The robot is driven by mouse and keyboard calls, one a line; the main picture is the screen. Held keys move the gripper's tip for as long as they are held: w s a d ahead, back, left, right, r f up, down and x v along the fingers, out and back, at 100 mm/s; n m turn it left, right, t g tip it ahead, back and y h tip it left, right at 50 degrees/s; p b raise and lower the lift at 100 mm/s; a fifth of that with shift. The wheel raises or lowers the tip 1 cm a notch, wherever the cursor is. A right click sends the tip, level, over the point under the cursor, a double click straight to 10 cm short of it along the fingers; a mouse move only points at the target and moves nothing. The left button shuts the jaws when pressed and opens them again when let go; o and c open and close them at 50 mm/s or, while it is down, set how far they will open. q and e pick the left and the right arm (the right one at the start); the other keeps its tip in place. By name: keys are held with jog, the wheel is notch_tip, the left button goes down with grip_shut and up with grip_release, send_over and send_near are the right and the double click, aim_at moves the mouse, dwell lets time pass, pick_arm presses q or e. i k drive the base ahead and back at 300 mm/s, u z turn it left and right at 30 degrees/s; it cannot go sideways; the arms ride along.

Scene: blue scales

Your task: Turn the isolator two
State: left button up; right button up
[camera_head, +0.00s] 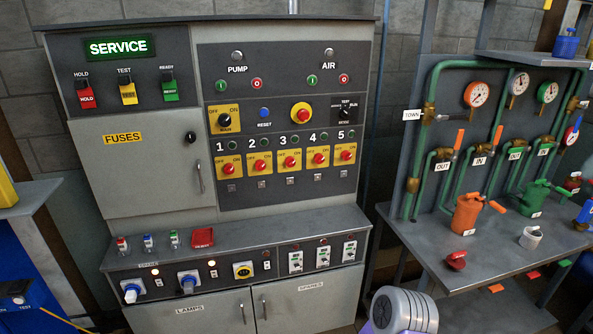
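Isolator two (260,163) is a red knob on a yellow OFF/ON plate under the number 2, in the lower row of the grey panel. A small dark lamp sits just above its plate and a small square tag below. It is too small to tell which way the knob points. Isolator one (229,168) is on its left and isolator three (289,161) on its right, with similar red knobs. Neither of my grippers shows in this view, and nothing touches the isolators.
A fuses door (150,175) is shut left of the isolators. A ledge (240,232) with small fuses and a red tray (203,237) juts out below. A pipe bench (480,262) stands right.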

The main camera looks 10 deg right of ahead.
aim_at(261, 165)
jog(key=u, duration=0.2)
jog(key=i, duration=1)
jog(key=u, duration=0.1)
